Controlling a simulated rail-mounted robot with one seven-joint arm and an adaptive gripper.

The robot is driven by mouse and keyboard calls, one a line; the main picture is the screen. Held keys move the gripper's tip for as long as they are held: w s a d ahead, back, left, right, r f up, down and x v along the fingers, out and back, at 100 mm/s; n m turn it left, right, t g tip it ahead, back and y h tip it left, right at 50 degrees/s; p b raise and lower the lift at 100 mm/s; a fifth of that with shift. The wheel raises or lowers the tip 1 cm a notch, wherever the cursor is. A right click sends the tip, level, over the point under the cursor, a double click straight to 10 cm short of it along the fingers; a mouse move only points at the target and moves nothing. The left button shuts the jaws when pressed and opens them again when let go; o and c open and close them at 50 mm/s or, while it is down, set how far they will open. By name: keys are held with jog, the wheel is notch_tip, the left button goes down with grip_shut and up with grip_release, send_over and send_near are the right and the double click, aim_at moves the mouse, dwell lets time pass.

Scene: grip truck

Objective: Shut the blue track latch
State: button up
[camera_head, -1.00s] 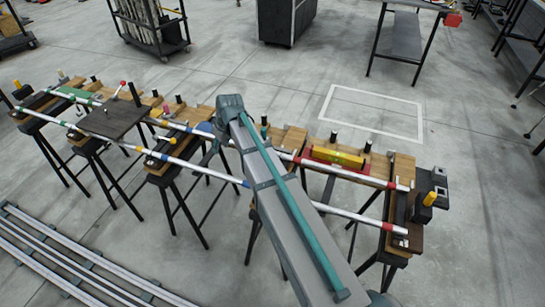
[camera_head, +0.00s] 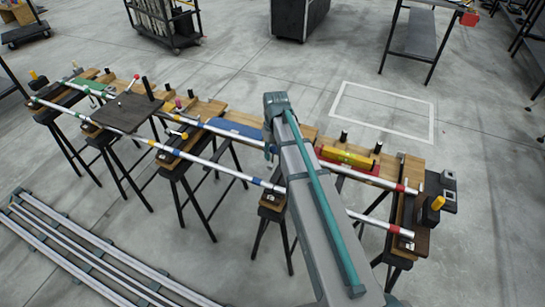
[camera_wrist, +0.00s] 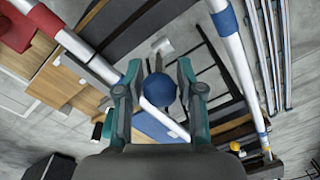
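The blue latch shows as a blue ball knob (camera_wrist: 158,89) in the wrist view. It lies between the two teal fingers of my gripper (camera_wrist: 158,68), which are apart; I cannot tell whether they touch it. A blue plate (camera_wrist: 162,124) shows below the knob, partly hidden by my gripper. The latch's knob and my fingers are not clearly visible there, and my arm covers part of the track.
A red plate with a yellow block (camera_head: 346,158) is right of my arm. A lever with a red knob (camera_head: 137,76), a yellow knob (camera_head: 184,135) and a dark board (camera_head: 126,112) are to the left. Spare rails (camera_head: 95,255) lie on the floor at lower left.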

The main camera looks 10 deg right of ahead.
aim_at(272, 163)
jog(key=shift+a+f, duration=0.1)
jog(key=shift+f, duration=1.6)
grip_shut()
